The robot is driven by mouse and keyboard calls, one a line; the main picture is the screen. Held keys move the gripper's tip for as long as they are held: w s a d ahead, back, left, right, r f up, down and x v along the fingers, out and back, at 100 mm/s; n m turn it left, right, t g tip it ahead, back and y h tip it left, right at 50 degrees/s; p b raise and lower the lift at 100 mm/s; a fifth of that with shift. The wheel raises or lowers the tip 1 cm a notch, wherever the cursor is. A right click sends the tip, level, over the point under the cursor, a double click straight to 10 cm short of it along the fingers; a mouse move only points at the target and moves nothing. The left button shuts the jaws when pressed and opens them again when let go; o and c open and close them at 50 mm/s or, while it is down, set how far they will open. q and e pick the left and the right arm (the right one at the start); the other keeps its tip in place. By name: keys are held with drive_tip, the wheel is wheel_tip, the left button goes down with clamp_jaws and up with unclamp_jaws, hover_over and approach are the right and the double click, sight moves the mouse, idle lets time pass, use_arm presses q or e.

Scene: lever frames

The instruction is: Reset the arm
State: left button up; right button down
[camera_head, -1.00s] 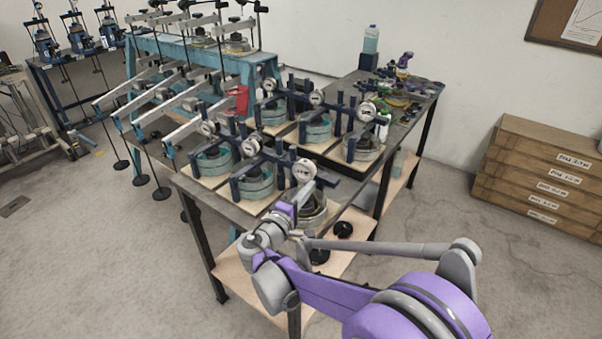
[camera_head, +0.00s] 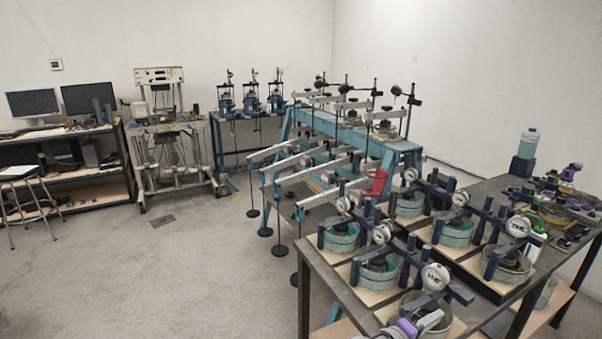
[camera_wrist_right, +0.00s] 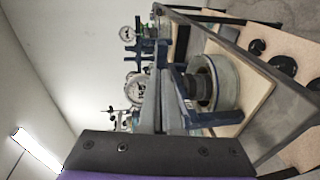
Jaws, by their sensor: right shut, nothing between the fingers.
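My right gripper (camera_head: 432,321) shows at the bottom right of the head view, with a purple part of my wrist beside it. It is beside the nearest dial-gauge device on the dark bench, in front of its round teal base. In the right wrist view the two grey fingers (camera_wrist_right: 165,105) lie together, shut and empty, close to a device with a blue frame and a round base (camera_wrist_right: 213,82). I cannot tell whether they touch it. Most of my right arm is out of the head view. My left gripper does not show.
Several dial-gauge devices on wooden boards crowd the dark bench (camera_head: 352,305). A teal frame (camera_head: 340,138) with long levers and hanging weights stands behind. A bottle (camera_head: 527,143) stands at the back right. Open floor (camera_head: 170,270) lies to the left.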

drive_tip(key=s+a+f+m+g+y, duration=0.25)
drive_tip(key=s+f+y, duration=0.4)
drive_tip(key=s, duration=0.45)
drive_tip(key=s+a+f+m+y, duration=0.2)
drive_tip(key=s+a+f+y, duration=0.4)
drive_tip(key=s+a+y, duration=0.2)
drive_tip(key=s+a, duration=0.2)
drive_tip(key=a, duration=0.2)
drive_tip(key=shift+a+m, duration=0.3)
drive_tip(key=shift+m, duration=0.05)
drive_tip(key=shift+d, duration=0.1)
